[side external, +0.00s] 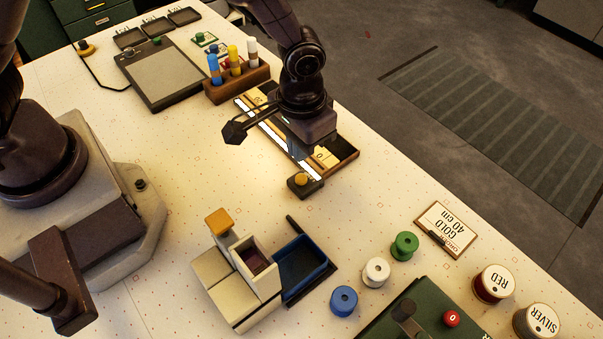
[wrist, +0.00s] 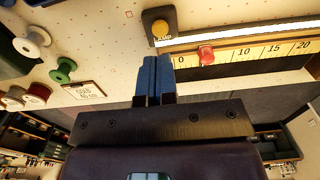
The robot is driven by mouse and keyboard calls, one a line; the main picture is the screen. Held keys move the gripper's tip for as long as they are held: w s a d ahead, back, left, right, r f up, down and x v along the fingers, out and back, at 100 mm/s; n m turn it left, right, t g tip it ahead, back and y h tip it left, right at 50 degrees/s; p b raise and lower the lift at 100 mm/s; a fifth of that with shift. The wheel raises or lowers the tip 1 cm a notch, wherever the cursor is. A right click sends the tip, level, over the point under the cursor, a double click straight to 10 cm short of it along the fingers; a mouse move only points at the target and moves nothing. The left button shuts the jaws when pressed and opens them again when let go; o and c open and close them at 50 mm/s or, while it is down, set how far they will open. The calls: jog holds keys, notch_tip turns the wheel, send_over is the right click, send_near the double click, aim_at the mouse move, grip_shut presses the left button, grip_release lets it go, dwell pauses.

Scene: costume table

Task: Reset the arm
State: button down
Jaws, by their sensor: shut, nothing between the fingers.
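My gripper (side external: 236,132) is shut and empty, held above the patterned table near the long tray with the measuring strip. In the wrist view my gripper's two blue-grey fingers (wrist: 154,78) are pressed together with nothing between them. The long tray (side external: 345,165) lies partly hidden under my wrist in the side view. The yellow measuring strip (wrist: 245,55) with a red slider (wrist: 206,54) shows in the wrist view. A yellow button on a dark block (side external: 302,181) sits at the tray's near end, and it also shows in the wrist view (wrist: 161,28).
Blue (side external: 343,301), white (side external: 376,272) and green spools (side external: 404,246) stand at front right, near a "GOLD 40 cm" card (side external: 445,231). A pale box device (side external: 240,278) with a blue tray (side external: 300,268) stands in front. A wooden rack (side external: 238,84) holds upright bottles. The table's middle left is clear.

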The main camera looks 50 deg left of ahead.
jog(key=shift+r, duration=0.55)
jog(key=shift+s+a+m, duration=0.15)
jog(key=shift+s+m, duration=0.15)
jog(key=shift+s, duration=0.05)
jog(key=s+a+r+t, duration=0.2)
jog(key=s+a+r, duration=0.2)
jog(key=r, duration=0.4)
jog(key=s+a+r+t, duration=0.1)
jog(key=s+a+r, duration=0.3)
jog(key=a+r, duration=0.2)
jog(key=s+a+r+t, duration=0.2)
jog(key=s+a+r, duration=0.3)
jog(key=r, duration=0.5)
jog(key=shift+a+r+t, duration=0.25)
jog(key=shift+a+t, duration=0.05)
jog(key=shift+a, duration=0.05)
